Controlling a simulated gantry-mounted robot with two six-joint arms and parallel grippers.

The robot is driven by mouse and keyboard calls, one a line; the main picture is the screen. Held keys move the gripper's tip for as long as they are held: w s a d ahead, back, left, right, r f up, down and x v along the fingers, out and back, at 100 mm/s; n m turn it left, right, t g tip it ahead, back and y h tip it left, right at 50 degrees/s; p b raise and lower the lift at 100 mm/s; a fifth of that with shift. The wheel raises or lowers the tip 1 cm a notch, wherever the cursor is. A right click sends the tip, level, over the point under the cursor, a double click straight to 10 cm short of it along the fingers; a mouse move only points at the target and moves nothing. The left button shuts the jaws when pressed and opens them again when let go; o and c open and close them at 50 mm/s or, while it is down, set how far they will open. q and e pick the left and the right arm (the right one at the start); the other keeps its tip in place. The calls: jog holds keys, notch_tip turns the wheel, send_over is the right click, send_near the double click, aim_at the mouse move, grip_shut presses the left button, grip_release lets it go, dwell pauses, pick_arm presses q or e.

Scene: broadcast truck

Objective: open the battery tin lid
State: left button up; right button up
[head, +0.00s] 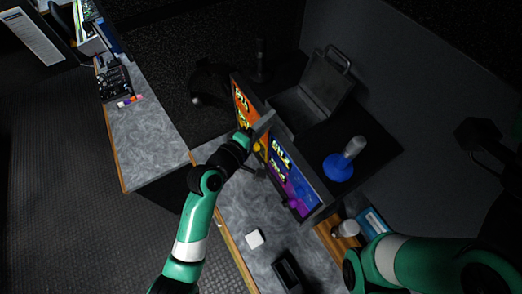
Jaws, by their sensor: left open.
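I cannot make out for certain which thing is the battery tin. A small white box (255,238) lies on the grey desk in front of the screens, and a dark open-topped box (289,271) lies nearer, to its right. A large grey case (325,83) with a handle stands with its lid up behind the screens. My left gripper (266,121) is open at the top edge of the screens, well away from the small boxes; its fingertips are hard to see. My right arm crosses the lower right corner, and its gripper is not visible.
Bright orange and purple screens (292,178) stand along the desk (234,195). A blue-based object (338,168) is behind them. A white cup (346,229) and a blue packet (373,222) are at right. A second desk (145,140) holds a black control panel (115,82).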

pick_arm(q)
jog(key=p+v, duration=0.1)
jog(key=v, duration=0.9)
jog(key=shift+a, duration=0.2)
jog(key=shift+s+r, duration=0.1)
jog(key=shift+s, duration=0.05)
